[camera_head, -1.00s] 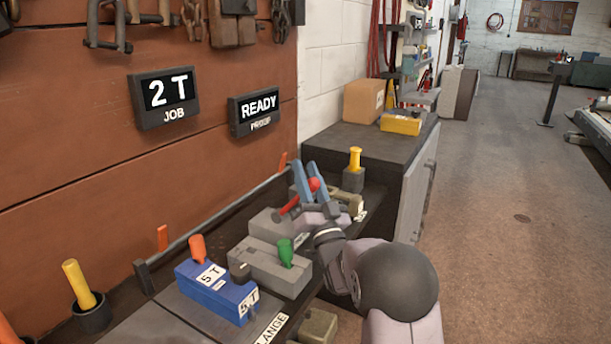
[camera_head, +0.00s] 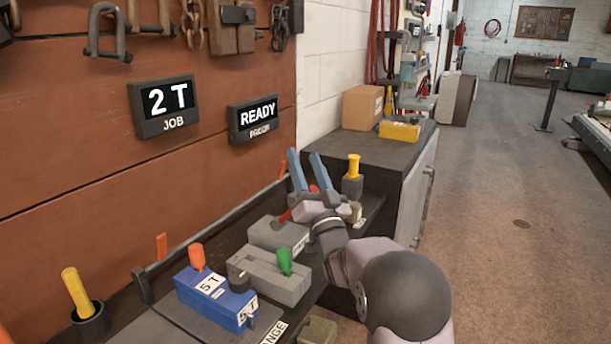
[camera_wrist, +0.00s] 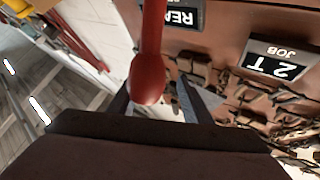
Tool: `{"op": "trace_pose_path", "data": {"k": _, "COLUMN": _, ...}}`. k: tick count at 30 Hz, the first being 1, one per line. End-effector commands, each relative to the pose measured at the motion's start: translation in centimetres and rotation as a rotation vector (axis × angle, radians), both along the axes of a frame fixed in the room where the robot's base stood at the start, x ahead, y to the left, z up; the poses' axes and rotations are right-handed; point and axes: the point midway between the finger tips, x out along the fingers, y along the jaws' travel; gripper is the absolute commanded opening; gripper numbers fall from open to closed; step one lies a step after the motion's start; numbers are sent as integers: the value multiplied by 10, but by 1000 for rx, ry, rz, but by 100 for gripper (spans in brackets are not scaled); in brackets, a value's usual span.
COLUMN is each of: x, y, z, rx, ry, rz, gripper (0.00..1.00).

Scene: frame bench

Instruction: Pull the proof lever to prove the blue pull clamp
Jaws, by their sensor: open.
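The blue pull clamp (camera_head: 215,297), labelled 5 T, sits on the bench with an orange handle on top. The proof lever (camera_head: 285,215) has a red arm and is mostly hidden behind my gripper in the head view. In the wrist view its red rod and round knob (camera_wrist: 148,85) appear in line with the gap between my fingers. My gripper (camera_head: 305,157) is open, with its blue fingers pointing up. I cannot tell whether the fingers touch the knob.
A grey block with a green handle (camera_head: 284,261) stands beside the clamp. A yellow-handled post (camera_head: 353,167) stands behind my gripper. Wall displays read 2 T JOB (camera_head: 165,105) and READY (camera_head: 257,117). A cabinet (camera_head: 385,150) holds a box (camera_head: 362,107).

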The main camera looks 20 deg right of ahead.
Motion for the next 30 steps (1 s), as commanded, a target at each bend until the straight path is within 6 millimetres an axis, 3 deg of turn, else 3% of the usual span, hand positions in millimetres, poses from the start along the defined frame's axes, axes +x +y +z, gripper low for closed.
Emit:
{"op": "trace_pose_path", "data": {"k": 3, "x": 0, "y": 0, "z": 22, "rx": -1, "ry": -4, "rz": 0, "gripper": 45}}
{"op": "trace_pose_path", "data": {"k": 9, "x": 0, "y": 0, "z": 45, "rx": 0, "ry": -1, "rz": 0, "gripper": 45}}
{"op": "trace_pose_path", "data": {"k": 22, "x": 0, "y": 0, "z": 54, "rx": 0, "ry": 1, "rz": 0, "gripper": 45}}
{"op": "trace_pose_path", "data": {"k": 28, "x": 1, "y": 2, "z": 56, "rx": -10, "ry": 3, "rz": -22, "gripper": 0}}
{"op": "trace_pose_path", "data": {"k": 30, "x": 2, "y": 3, "z": 59, "rx": -23, "ry": 6, "rz": -56, "gripper": 0}}
